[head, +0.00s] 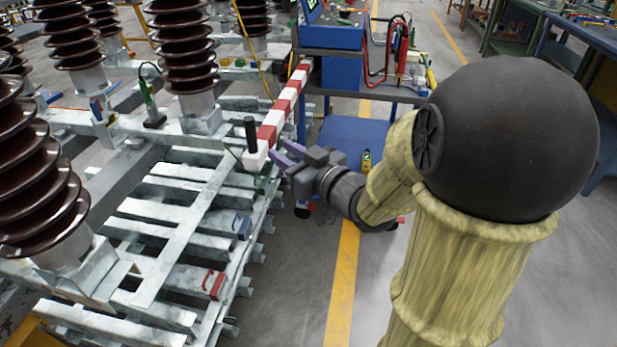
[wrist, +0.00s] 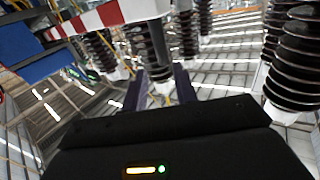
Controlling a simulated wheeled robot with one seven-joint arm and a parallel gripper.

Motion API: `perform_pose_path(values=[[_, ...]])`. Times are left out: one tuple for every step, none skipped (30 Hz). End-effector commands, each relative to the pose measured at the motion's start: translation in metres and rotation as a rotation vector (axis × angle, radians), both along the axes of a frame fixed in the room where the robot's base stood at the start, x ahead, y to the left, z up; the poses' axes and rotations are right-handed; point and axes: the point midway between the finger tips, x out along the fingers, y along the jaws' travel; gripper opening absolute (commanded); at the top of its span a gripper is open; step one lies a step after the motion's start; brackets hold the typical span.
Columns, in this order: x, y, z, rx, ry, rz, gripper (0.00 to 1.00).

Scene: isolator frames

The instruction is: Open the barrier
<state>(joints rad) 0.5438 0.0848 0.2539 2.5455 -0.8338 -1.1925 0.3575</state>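The barrier (head: 275,118) is a red-and-white striped bar. In the head view it runs from a white end block at the edge of the metal frame back toward the blue cart. A black upright handle (head: 251,134) stands on the white end. My gripper (head: 282,153) is just right of that end, its two purple fingers pointing at it. In the wrist view the striped barrier (wrist: 97,18) crosses the top left, and my gripper's fingers (wrist: 160,90) stand apart with nothing visibly held between them. I cannot tell whether a finger touches the bar.
Brown ribbed insulators (head: 188,50) stand on the grey metal frame (head: 185,225) at left. A blue cart (head: 335,72) with instruments stands behind my gripper. Workbenches (head: 520,30) line the far right. The grey floor with a yellow line (head: 343,280) is open beside the frame.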

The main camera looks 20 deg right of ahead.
Motion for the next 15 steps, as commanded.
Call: perform_pose_path(values=[[-0.005, -0.003, -0.004, -0.004, -0.005, -0.002, 0.28], [-0.008, -0.005, -0.004, -0.003, -0.005, -0.003, 0.28], [-0.012, -0.007, -0.004, -0.003, -0.005, -0.003, 0.28], [-0.014, -0.009, -0.004, -0.003, -0.005, -0.004, 0.28], [-0.017, -0.010, -0.004, -0.003, -0.005, -0.003, 0.28], [-0.021, -0.011, -0.004, -0.004, -0.004, -0.003, 0.28], [-0.024, -0.012, -0.004, -0.004, -0.004, -0.003, 0.28], [-0.027, -0.014, -0.004, -0.004, -0.003, -0.003, 0.28], [-0.031, -0.016, -0.004, -0.004, -0.004, -0.002, 0.28], [-0.034, -0.018, -0.004, -0.003, -0.005, -0.003, 0.28], [-0.037, -0.019, -0.003, -0.003, -0.005, -0.003, 0.28], [-0.040, -0.021, -0.003, -0.002, -0.004, -0.003, 0.28], [-0.042, -0.022, -0.003, -0.003, -0.004, -0.002, 0.28], [-0.044, -0.023, -0.002, -0.003, -0.004, -0.003, 0.28], [-0.046, -0.025, -0.002, -0.001, -0.003, -0.004, 0.28]])
